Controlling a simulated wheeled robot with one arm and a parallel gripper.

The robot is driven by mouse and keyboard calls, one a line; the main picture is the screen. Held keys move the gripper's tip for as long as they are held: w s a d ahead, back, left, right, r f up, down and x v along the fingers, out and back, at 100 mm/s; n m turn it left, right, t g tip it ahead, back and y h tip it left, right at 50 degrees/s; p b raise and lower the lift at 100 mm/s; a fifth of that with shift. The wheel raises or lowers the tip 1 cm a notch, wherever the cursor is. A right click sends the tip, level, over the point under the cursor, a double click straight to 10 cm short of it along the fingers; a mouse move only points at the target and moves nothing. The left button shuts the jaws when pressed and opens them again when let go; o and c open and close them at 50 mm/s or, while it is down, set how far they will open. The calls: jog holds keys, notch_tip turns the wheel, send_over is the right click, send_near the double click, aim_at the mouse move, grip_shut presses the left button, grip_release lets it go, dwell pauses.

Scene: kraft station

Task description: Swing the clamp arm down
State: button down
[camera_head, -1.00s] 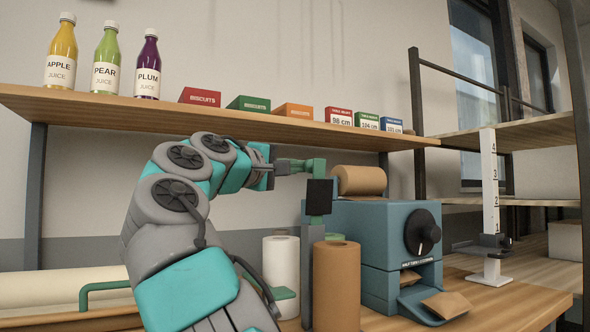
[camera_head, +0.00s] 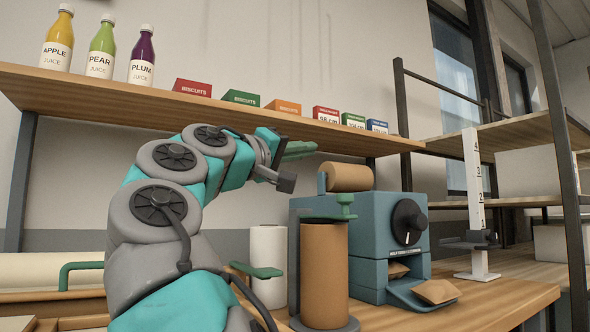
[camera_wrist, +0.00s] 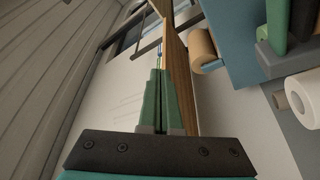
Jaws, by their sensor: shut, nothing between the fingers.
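The green clamp arm (camera_head: 322,218) lies level across the top of an upright brown paper roll (camera_head: 324,270) in the head view. A green knob (camera_head: 345,206) stands at its right end. The grey post (camera_head: 294,262) is at the left of the roll. My gripper (camera_head: 300,150) is above and a little left of the clamp arm, apart from it. Its green fingers point right, and are shut and empty. In the wrist view the fingers (camera_wrist: 158,100) lie together. A green part (camera_wrist: 278,22) shows at the upper right there; I cannot tell if it is the clamp arm.
The blue dispenser (camera_head: 385,230) with a dark dial and a lying brown roll (camera_head: 348,178) stands at the right. A white roll (camera_head: 268,262) is behind my arm. The wooden shelf (camera_head: 190,108) with bottles and boxes runs close above my gripper. A measuring stand (camera_head: 474,205) is further right.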

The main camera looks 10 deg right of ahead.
jog(key=s+d+f+m+h+b, duration=0.1)
jog(key=s+d+f+m+b, duration=0.1)
jog(key=s+f+b, duration=0.5)
jog(key=shift+d+f+m+g+b, duration=0.15)
jog(key=shift+f+m+g+b, duration=0.15)
jog(key=shift+f+b, duration=0.45)
dwell(0.3)
notch_tip(320, 180, up, 5)
jog(key=p, duration=0.4)
jog(key=s+a+f, duration=0.3)
jog(key=a+f, duration=0.1)
jog(key=a, duration=0.5)
jog(key=shift+f+b, duration=0.2)
jog(key=shift+b, duration=0.1)
